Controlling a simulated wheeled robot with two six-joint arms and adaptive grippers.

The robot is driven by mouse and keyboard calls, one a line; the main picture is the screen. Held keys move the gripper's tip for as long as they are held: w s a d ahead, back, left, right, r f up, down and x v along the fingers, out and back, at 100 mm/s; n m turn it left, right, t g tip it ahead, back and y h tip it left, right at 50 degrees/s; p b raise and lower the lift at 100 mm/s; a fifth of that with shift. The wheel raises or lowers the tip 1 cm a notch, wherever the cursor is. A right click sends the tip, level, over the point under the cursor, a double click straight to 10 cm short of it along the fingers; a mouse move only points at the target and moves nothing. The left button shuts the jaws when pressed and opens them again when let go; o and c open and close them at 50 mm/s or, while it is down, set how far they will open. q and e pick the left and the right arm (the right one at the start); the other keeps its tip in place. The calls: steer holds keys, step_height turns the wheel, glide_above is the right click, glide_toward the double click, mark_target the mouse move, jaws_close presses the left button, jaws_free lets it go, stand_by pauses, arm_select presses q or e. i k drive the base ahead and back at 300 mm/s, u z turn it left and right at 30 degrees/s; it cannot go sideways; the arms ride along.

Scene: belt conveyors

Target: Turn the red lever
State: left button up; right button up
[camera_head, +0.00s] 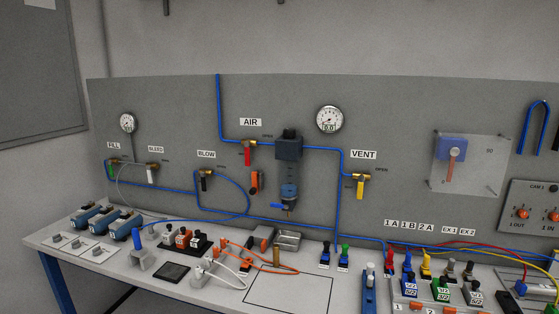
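A valve with a red lever (247,156) is on the grey back panel under the AIR label (251,122). The lever hangs straight down from its brass body, on the blue air pipe. A second red, orange-toned lever (453,165) is on a clear plate (482,160) at the right, under a blue block (452,148). It points down, with a 90 mark to its right. The frame alone does not settle which lever is meant. Neither of my grippers is in view, and nothing touches either lever.
A white-handled BLEED valve (151,173), black-handled BLOW valve (205,182) and yellow-handled VENT valve (360,187) share the panel (400,120). A filter unit (289,165) stands right of the AIR valve. Fittings and hoses crowd the bench (130,262); an outlined area is clear.

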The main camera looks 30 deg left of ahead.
mark_target(247, 144)
steer(key=u, duration=0.25)
steer(key=i, duration=0.65)
steer(key=u, duration=0.45)
